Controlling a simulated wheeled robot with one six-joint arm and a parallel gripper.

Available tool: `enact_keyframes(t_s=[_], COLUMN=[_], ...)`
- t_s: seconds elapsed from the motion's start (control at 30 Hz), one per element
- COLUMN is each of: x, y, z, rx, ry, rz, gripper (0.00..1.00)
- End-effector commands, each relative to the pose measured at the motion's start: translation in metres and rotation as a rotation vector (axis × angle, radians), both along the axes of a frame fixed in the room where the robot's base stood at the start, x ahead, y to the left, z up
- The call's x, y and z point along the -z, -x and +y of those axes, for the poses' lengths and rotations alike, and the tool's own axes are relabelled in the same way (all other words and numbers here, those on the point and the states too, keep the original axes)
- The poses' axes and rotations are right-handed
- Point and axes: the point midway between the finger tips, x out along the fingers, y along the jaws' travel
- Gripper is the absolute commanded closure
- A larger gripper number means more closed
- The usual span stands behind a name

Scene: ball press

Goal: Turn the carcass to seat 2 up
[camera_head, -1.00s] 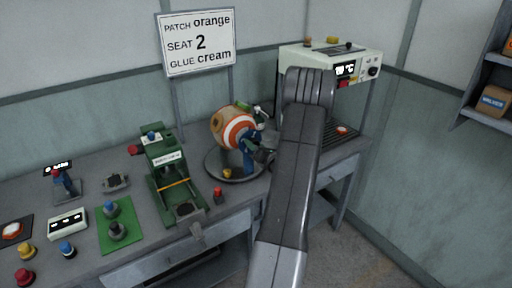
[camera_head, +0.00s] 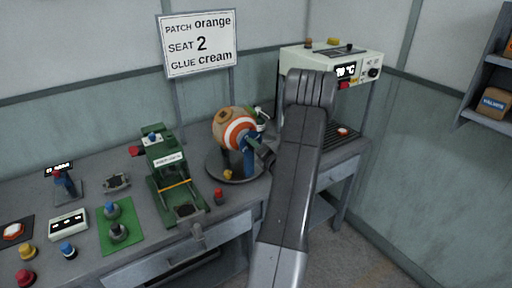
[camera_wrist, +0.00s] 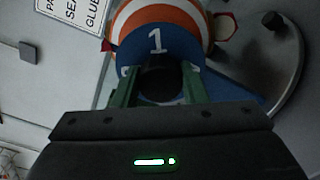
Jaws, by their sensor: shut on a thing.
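The carcass (camera_head: 228,127) is a ball with a tan part, a brown patch and orange and white rings. It sits in a blue stand (camera_head: 249,162) on a round grey turntable (camera_head: 214,170). My gripper (camera_head: 262,148) reaches its right side. In the wrist view the green fingers of my gripper (camera_wrist: 163,84) are shut on a dark round knob (camera_wrist: 160,77) in front of a blue face (camera_wrist: 143,50) marked "1". The striped ball (camera_wrist: 185,12) shows behind that face. No number 2 is visible on the carcass.
A sign (camera_head: 197,43) reads patch orange, seat 2, glue cream. A green press (camera_head: 167,165) stands left of the turntable, with a red button (camera_head: 218,195) between. A white heater box (camera_head: 330,62) stands at the back right. A small yellow knob (camera_head: 228,175) is on the turntable.

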Motion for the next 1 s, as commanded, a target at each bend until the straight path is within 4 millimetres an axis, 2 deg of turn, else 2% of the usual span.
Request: enact_keyframes(t_s=[1.0], x=[0.0006], y=[-0.0006], z=[-0.0012], rx=[0.002], ry=[-0.38], rz=[0.276], gripper=[1.0])
